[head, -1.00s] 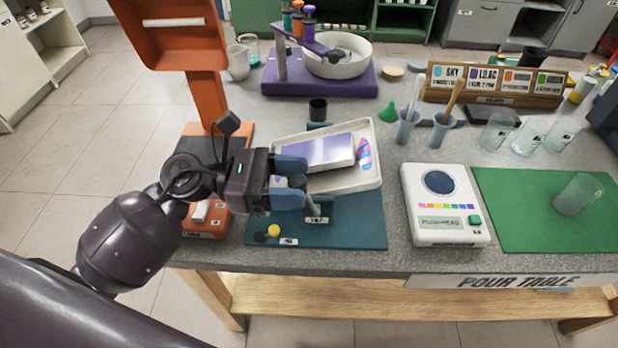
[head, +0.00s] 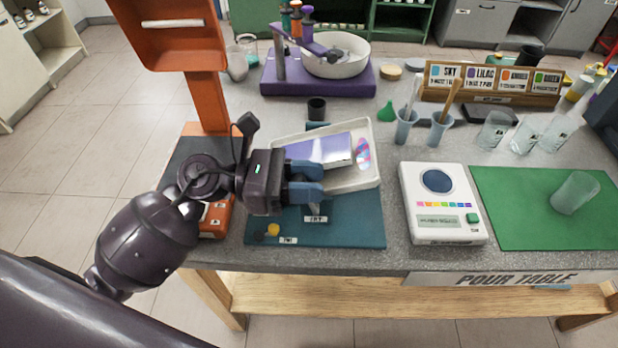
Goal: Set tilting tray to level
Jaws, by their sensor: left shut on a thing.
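The tilting tray (head: 367,183) is a shallow white tray on a teal base (head: 352,228). It looks slanted, but I cannot tell the angle exactly. A canvas with a pale violet face (head: 318,150) lies in it, beside a patch of pink and blue colour at the right. My left gripper (head: 318,182) is at the tray's near left side, its blue fingers shut on a part of the tray. The gripped part is hidden between the fingers. A small grey post shows below the fingers. My right gripper is not in view.
An orange stand (head: 207,105) rises behind my left arm. A black cup (head: 317,108) stands behind the tray. A white scale-like device (head: 437,225) and a green mat (head: 540,232) with a clear cup are to the right. A purple spinner (head: 285,82) stands at the back.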

